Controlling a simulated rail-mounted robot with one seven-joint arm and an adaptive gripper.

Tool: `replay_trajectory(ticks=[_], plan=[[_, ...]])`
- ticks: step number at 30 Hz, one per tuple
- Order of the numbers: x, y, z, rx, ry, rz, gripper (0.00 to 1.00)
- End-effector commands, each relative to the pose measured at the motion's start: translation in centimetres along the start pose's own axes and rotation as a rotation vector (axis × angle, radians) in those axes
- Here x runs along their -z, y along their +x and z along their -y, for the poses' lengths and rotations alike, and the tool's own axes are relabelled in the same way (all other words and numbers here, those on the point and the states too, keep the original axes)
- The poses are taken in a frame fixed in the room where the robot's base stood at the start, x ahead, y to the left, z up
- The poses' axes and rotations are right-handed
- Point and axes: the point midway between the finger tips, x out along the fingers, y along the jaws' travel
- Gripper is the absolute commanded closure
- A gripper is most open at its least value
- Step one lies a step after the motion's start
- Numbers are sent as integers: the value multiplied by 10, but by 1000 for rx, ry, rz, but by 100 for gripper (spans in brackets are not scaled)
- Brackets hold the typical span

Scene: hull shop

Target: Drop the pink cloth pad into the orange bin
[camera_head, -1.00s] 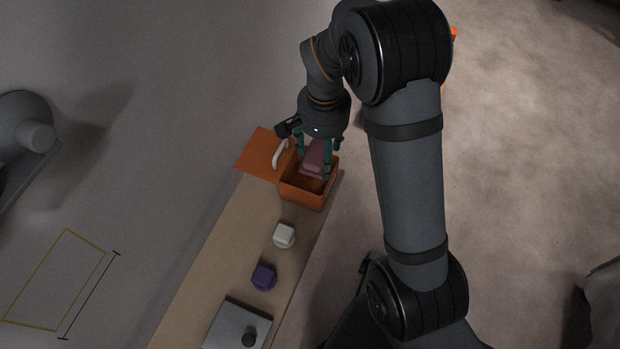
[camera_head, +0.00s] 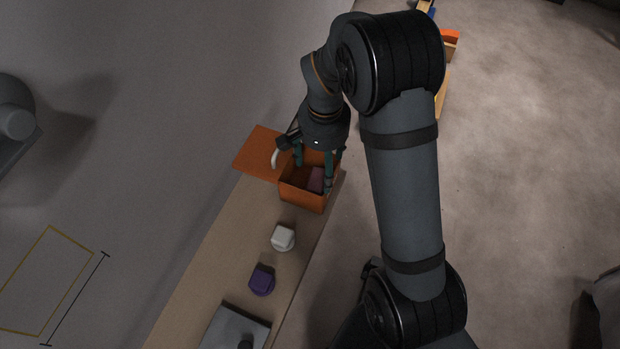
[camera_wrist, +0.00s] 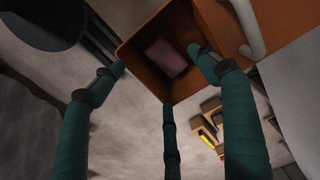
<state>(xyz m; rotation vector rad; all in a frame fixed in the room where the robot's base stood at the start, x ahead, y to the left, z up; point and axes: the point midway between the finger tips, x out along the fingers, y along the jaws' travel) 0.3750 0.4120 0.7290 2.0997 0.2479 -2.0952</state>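The pink cloth pad (camera_head: 316,180) lies inside the orange bin (camera_head: 302,199). In the wrist view the pad (camera_wrist: 167,58) rests inside the bin (camera_wrist: 183,93), apart from my fingers. My gripper (camera_head: 314,168) is over the bin with its green fingers spread. In the wrist view my gripper (camera_wrist: 160,85) is open, with nothing between the fingers. In the head view a finger hides part of the bin's inside.
An orange lid (camera_head: 258,153) with a white handle (camera_head: 275,158) lies beside the bin on the bench (camera_head: 203,272).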

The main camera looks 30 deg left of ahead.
Motion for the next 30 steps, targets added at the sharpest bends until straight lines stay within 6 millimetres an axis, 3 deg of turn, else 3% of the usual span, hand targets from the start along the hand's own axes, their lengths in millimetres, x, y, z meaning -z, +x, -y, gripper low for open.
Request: replay_trajectory(ticks=[4,16,30], plan=[[0,0,0,0,0,0,15],[1,-8,0,1,0,-2,15],[1,-98,1,3,-1,-4,15]])
